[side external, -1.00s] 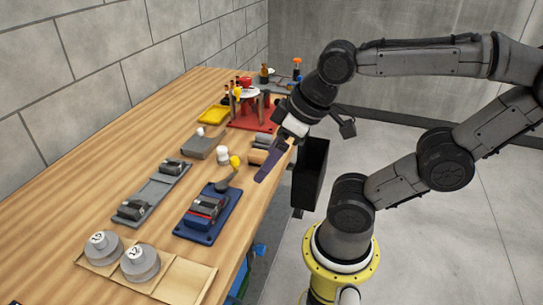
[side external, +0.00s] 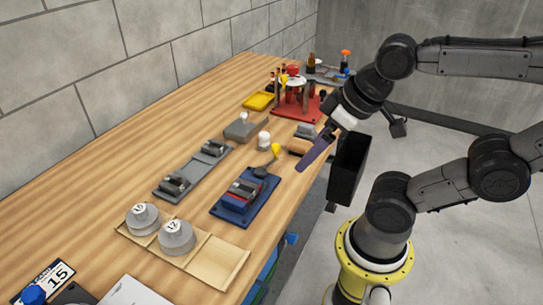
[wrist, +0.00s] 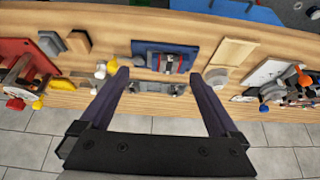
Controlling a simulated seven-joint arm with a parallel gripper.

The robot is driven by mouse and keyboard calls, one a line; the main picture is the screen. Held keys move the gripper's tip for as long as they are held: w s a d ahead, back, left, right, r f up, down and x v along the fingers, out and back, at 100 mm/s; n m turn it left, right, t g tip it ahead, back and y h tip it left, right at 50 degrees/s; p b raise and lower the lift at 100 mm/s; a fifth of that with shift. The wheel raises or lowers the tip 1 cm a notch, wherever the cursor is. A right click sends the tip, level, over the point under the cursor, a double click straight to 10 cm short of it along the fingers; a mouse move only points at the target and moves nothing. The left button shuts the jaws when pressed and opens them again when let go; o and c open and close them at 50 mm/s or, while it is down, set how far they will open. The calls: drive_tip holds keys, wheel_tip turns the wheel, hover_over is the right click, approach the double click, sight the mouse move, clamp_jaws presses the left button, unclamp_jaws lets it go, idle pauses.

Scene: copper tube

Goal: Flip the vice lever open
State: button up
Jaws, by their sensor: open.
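The vice (side external: 245,192) sits on the bench on a blue base, with a dark jaw block and a red strip. Its lever (side external: 266,172) rises at the base's far end and leans up to a yellow knob (side external: 276,148). My gripper (side external: 300,168) is to the right of the lever, near the bench's right edge, and apart from it. The wrist view shows the gripper (wrist: 160,76) open and empty, with the vice (wrist: 172,57) beyond the gap between the fingers. I cannot make out the lever clearly there.
A grey plate with two clamps (side external: 191,170) lies left of the vice. Round weights (side external: 177,237) stand on a wooden tray (side external: 220,262) in front. A red stand (side external: 295,108) is farther back. A black box (side external: 348,170) is beside the bench edge, close to my gripper.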

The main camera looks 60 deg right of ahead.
drive_tip(key=shift+c, duration=1.1)
drive_tip(key=shift+s+f, duration=0.15)
drive_tip(key=shift+s, duration=0.15)
drive_tip(key=shift+c, duration=1.2)
wheel_tip(320, 180, up, 3)
drive_tip(key=shift+r+g, duration=0.1)
drive_tip(key=shift+g, duration=0.3)
drive_tip(key=c, duration=0.5)
drive_tip(key=shift+m+g, duration=0.6)
drive_tip(key=shift+g, duration=0.3)
drive_tip(key=w+r, duration=0.2)
drive_tip(key=r, duration=0.1)
drive_tip(key=w+d+r, duration=0.1)
drive_tip(key=w+r, duration=0.1)
drive_tip(key=shift+w+r, duration=0.1)
clamp_jaws()
drive_tip(key=w+d+r+m+g, duration=0.2)
drive_tip(key=w+d+r+g, duration=0.15)
drive_tip(key=w, duration=0.55)
drive_tip(key=w+d+f+m+g+y, duration=0.2)
drive_tip(key=w+d+f+g, duration=0.1)
drive_tip(key=w+d+f, duration=0.8)
drive_tip(key=shift+w+d+f, duration=0.2)
drive_tip(key=shift+d+f, duration=0.7)
drive_tip(key=shift+f, duration=0.05)
